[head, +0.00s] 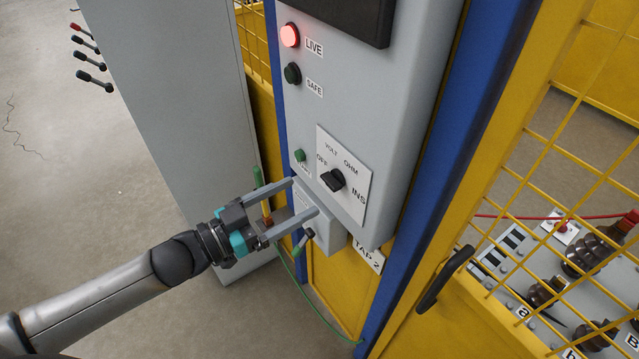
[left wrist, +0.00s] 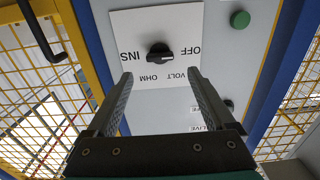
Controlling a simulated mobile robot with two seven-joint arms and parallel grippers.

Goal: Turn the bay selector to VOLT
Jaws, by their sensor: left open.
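The bay selector (head: 333,180) is a black knob on a white plate (head: 352,206) marked OFF, VOLT, OHM and INS, on the grey cabinet front. In the left wrist view the knob (left wrist: 160,52) shows just beyond the fingertips, about midway between them. Its bar lies roughly across, between the OFF and INS sides; I cannot tell exactly which mark it points to. My left gripper (head: 305,197) is open and empty, its fingers pointing at the panel at the plate's lower left. It looks apart from the knob. My right gripper is not in view.
A lit red LIVE lamp (head: 290,35) and a dark SAFE lamp (head: 292,73) sit above the plate. A green button (head: 299,155) is beside it. A grey box (head: 325,228) juts out below, close to my fingers. A yellow mesh door with a black handle (head: 444,279) stands right.

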